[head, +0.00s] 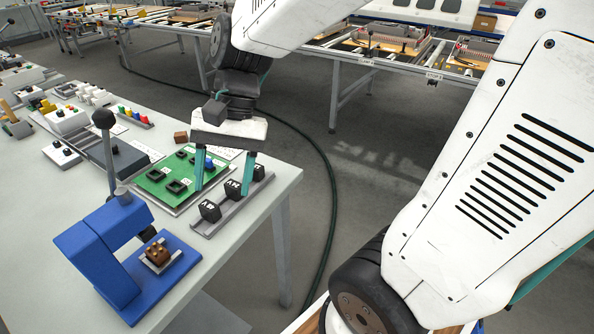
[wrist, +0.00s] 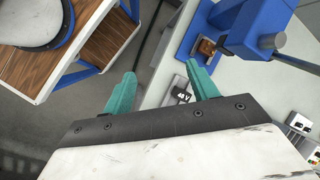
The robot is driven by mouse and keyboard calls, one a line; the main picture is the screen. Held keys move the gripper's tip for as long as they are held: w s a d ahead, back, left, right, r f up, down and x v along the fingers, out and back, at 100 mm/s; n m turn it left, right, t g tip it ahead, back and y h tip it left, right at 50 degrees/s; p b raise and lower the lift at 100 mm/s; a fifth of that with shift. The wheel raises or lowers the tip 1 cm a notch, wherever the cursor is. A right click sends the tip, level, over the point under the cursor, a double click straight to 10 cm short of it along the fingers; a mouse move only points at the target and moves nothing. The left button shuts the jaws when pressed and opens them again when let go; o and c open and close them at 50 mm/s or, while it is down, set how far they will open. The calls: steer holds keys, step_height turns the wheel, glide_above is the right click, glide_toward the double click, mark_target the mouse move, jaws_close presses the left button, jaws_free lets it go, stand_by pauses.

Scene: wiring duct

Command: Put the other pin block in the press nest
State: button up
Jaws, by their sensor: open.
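My gripper (head: 222,190) is open and empty, with its teal fingers pointing down above the grey rack at the table's right side. One block (wrist: 182,95), marked 48 V, shows between the fingers in the wrist view. The blue press (head: 105,247) stands at the front left. A brown block (head: 157,254) sits in its nest, also visible in the wrist view (wrist: 207,47). Whether the fingers touch any block is unclear.
A green board (head: 158,185) with black sockets and a blue part lies left of the rack. A small brown block (head: 180,137) sits behind the board. The press lever (head: 104,130) rises high. Coloured parts and boxes crowd the table's far left.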

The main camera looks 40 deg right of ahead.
steer(key=s+d+r+n+t+h, duration=0.3)
steer(key=s+d+n, duration=0.3)
steer(key=s, duration=0.4)
steer(key=shift+s+d+n+h, duration=0.25)
steer(key=shift+d+n+h, duration=0.15)
steer(key=shift+d+h, duration=0.35)
